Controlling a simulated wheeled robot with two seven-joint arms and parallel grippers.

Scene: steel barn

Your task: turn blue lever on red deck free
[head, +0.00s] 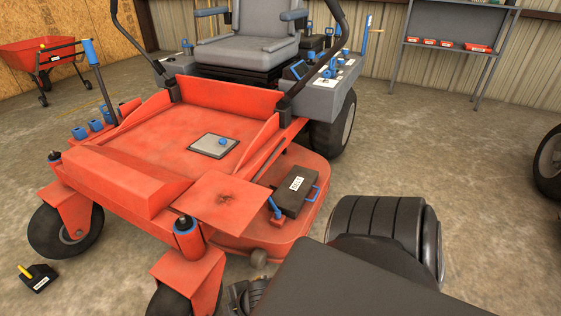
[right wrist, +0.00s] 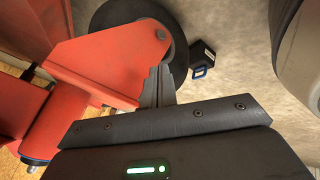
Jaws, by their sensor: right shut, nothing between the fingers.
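A short blue lever (head: 275,207) stands tilted on a small red base on the side of the red deck (head: 314,205) of the mower. It is beside a black box with a white label (head: 296,191). My right gripper shows in the right wrist view (right wrist: 158,86) with its fingers together and empty, in front of a red bracket and black wheel. In the head view my right arm comes in from the lower right, below the lever and apart from it. The lever is not visible in the right wrist view. My left gripper is out of view.
A red plate (head: 222,198) juts out left of the lever. A blue handle (head: 314,192) sits beside the black box. A front caster wheel (head: 168,302) stands at the bottom. A small black box with a yellow handle (head: 37,279) lies on the floor. Concrete right of the deck is open.

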